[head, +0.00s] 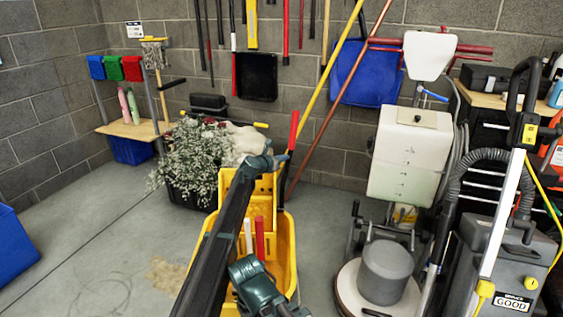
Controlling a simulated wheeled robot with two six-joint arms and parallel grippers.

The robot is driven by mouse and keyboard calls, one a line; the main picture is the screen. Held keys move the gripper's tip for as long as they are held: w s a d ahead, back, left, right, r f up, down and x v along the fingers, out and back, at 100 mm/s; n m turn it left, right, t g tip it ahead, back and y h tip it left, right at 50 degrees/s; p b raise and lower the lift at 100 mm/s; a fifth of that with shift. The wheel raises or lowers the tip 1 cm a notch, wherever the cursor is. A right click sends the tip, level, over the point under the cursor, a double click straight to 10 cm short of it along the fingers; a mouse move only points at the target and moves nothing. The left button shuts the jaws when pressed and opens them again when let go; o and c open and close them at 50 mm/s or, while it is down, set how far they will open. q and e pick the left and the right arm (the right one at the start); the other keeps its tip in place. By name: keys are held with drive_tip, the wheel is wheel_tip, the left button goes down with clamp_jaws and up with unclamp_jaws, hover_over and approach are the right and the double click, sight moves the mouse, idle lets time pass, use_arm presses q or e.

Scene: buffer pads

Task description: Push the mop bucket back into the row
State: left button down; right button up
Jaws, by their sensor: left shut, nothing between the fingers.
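The yellow mop bucket (285,245) stands on the floor at the centre, with a wringer (266,186) on top and a red-gripped lever (293,130) rising at its right. My left gripper (272,161) is at the wringer's top edge, shut and empty. Whether it touches the wringer is unclear. My dark arm covers much of the bucket's left and front. A teal part of my arm hides the bucket's lower front. My right gripper cannot be made out.
A black tub of leafy plants (190,165) stands close at the bucket's left. A floor machine with a white tank (410,160) and a grey vacuum machine (520,250) stand to the right. A blue bin (15,250) is far left. The left floor is clear, with a brown stain.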

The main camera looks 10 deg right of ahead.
use_arm(q)
drive_tip(key=shift+w+d, duration=0.25)
idle(0.4)
